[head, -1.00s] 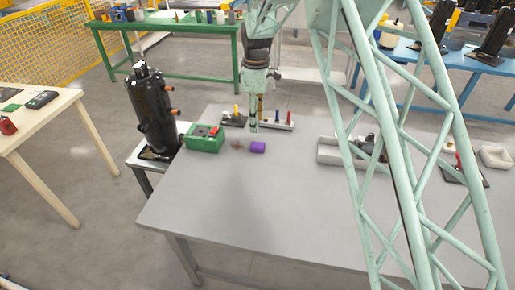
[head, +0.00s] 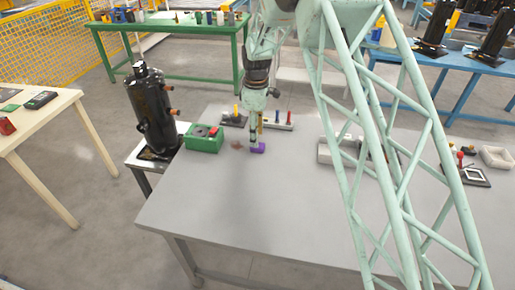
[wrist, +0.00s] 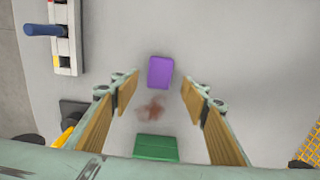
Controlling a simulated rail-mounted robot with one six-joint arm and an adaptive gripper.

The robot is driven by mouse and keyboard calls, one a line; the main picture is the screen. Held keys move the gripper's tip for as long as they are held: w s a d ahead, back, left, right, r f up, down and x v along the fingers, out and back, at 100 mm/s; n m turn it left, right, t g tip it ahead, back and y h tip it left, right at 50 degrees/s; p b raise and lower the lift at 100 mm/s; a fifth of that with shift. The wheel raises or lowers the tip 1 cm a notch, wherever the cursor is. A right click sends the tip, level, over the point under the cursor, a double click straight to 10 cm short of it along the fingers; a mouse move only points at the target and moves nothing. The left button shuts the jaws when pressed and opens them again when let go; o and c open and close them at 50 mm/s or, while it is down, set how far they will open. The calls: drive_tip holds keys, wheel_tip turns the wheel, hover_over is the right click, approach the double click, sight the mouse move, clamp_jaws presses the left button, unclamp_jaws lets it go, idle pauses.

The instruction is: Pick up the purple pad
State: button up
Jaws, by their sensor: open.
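The purple pad (head: 258,148) lies on the grey table, right of the green box in the head view. In the wrist view the purple pad (wrist: 160,72) lies flat, centred just beyond the two fingertips. My gripper (wrist: 159,88) is open and empty, its wooden-faced fingers spread to either side. In the head view my gripper (head: 256,138) is above the pad and covers part of it. Its height over the pad is hard to tell.
The green box (head: 204,138) stands left of the pad, with a reddish-brown stain (wrist: 151,109) between them. A white rack (head: 277,122) with coloured pegs lies behind. A tall black compressor (head: 150,112) stands at the left. The table's front (head: 250,215) is clear.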

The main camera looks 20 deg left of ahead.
drive_tip(key=shift+f, duration=0.15)
drive_tip(key=shift+f+b, duration=0.6)
drive_tip(key=shift+f, duration=1.85)
drive_tip(key=c, duration=0.8)
